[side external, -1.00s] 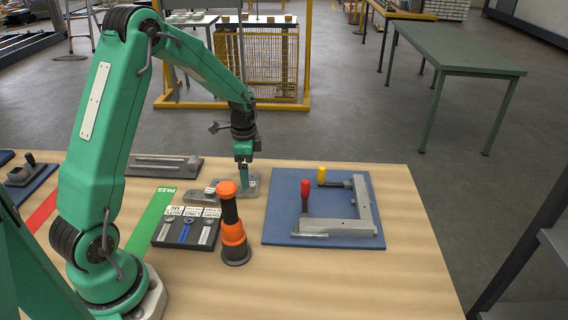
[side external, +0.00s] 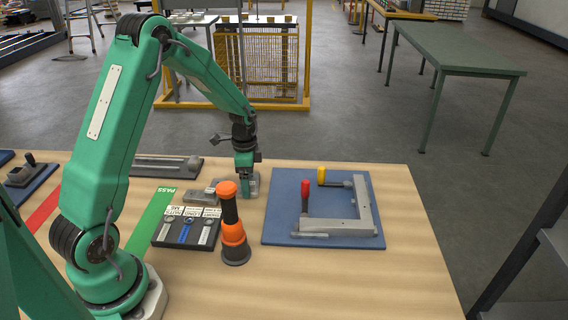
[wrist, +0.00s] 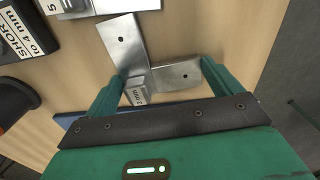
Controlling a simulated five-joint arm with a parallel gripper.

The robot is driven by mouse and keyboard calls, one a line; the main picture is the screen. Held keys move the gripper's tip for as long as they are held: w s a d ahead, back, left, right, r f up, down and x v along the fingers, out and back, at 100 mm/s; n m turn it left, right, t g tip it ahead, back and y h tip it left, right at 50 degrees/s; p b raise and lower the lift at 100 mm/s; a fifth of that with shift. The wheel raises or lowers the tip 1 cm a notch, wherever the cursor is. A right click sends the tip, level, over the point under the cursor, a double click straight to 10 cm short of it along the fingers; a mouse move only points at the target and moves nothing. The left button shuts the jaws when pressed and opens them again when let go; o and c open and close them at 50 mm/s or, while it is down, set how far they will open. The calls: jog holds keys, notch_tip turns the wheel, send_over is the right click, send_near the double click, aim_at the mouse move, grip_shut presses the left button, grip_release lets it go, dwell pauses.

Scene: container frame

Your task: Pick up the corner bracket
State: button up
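An orange and black upright tool (side external: 233,235) stands close in front of my gripper. A dark labelled tray (side external: 185,230) is at its left. A blue board (side external: 280,215) holds a grey frame (side external: 345,228) with red and yellow handled clamps at the right. The front right table is clear.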

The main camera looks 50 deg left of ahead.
jog(key=shift+c, duration=0.7)
jog(key=shift+r, duration=0.15)
jog(key=shift+r, duration=0.55)
jog(key=r, duration=0.3)
jog(key=shift+d+r, duration=0.1)
jog(key=shift+d, duration=0.25)
jog(key=s+d+r, duration=0.2)
jog(key=d+r, duration=0.4)
jog(key=d, duration=0.4)
jog(key=shift+s+d+r, duration=0.2)
jog(key=shift+d, duration=0.2)
